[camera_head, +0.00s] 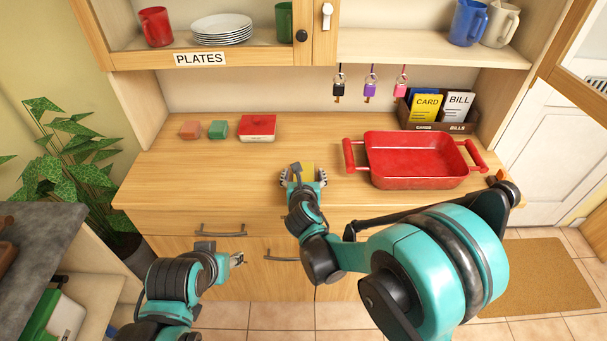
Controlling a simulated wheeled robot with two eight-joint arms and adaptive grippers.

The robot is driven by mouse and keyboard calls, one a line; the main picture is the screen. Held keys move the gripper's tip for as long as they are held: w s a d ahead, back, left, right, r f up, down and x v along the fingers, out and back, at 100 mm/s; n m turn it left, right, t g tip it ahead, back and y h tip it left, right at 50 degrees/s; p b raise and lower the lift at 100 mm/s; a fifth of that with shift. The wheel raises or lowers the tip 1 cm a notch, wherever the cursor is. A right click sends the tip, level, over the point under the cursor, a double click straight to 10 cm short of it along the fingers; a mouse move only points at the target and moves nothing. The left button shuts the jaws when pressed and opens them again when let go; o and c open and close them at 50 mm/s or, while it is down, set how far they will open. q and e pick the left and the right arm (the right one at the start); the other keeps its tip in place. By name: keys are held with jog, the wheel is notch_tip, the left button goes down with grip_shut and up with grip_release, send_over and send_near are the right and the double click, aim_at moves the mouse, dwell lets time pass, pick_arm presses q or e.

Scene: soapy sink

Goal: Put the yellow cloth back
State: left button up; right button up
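The yellow cloth (308,170) is a small yellow block shape near the front of the wooden counter, partly hidden by my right gripper. My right gripper (304,178) is at the cloth, with its fingers spread apart to either side of it. I see no clear contact between the fingers and the cloth. A pinkish-brown cloth (190,130) and a green cloth (218,130) lie side by side at the back left of the counter. My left gripper (238,259) is low in front of the drawers, away from the counter top; its finger opening is too small to judge.
A red box with a lid (257,129) stands right of the green cloth. A large red tray with handles (415,180) lies right of my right gripper. A card and bill holder (437,123) is behind it. Keys hang below the shelf. The counter's left front is clear.

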jog(key=shift+r, duration=0.1)
jog(key=p+v, duration=0.4)
jog(key=v, duration=0.7)
jog(key=s+d+r+m+g+h, duration=0.15)
jog(key=s+d+m, duration=0.25)
jog(key=d+m, duration=0.45)
jog(key=s+d+m+g, duration=0.35)
jog(key=d+m, duration=0.25)
jog(key=m, duration=0.6)
pick_arm(q)
notch_tip(320, 180, up, 4)
jog(key=shift+f, duration=0.1)
pick_arm(e)
jog(key=s+d+m+g+y, duration=0.1)
jog(key=s+d+m, duration=0.2)
jog(key=s+m, duration=0.7)
jog(key=m, duration=0.5)
jog(key=shift+s+r+g, duration=0.25)
jog(key=shift+r+g, duration=0.05)
jog(key=shift+r, duration=0.1)
pick_arm(q)
jog(key=shift+c, duration=0.3)
pick_arm(e)
jog(key=shift+d+m+y, duration=0.1)
jog(key=shift+m+y, duration=0.15)
jog(key=shift+c, duration=0.3)
